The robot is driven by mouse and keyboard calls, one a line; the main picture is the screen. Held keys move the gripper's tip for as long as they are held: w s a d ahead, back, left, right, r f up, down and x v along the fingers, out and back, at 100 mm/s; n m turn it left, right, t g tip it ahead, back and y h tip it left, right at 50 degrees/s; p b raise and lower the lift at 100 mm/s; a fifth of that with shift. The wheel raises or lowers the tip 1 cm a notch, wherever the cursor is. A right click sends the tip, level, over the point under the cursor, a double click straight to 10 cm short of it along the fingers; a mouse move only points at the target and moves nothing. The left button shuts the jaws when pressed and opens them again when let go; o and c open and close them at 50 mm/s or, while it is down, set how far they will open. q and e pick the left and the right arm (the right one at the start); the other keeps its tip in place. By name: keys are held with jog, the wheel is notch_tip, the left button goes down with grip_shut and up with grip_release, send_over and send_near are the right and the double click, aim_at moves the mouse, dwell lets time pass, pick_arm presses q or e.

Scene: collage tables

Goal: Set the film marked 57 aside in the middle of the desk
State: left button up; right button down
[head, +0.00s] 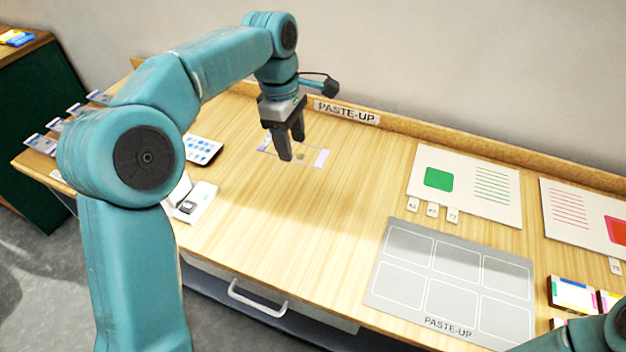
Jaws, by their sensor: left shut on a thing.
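A clear film with a pale edge strip (322,158) is at the back middle of the desk (340,215), below the PASTE-UP sign. My left gripper (292,148) points down over it and is shut on the film. The film looks flat and on or just above the desk top; I cannot tell which. A small greenish mark shows on it, but its number is too small to read. Several similar films (40,144) stand at the desk's left end, partly behind my left arm. My right gripper is outside the view.
A grey PASTE-UP board (405,305) with empty frames lies front right. Two printed sheets (450,205) with small number tags lie behind it. Coloured boxes (572,294) are at the right edge. A blue-dotted card (202,148) lies left. The desk's middle is clear.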

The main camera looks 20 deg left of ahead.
pick_arm(q)
jog(key=shift+f, duration=0.35)
jog(key=b, duration=0.2)
send_over(297, 210)
jog(key=f, duration=1.4)
jog(key=shift+a+f, duration=0.2)
notch_tip(297, 210, down, 5)
jog(key=shift+w+f, duration=0.1)
jog(key=o, duration=1.1)
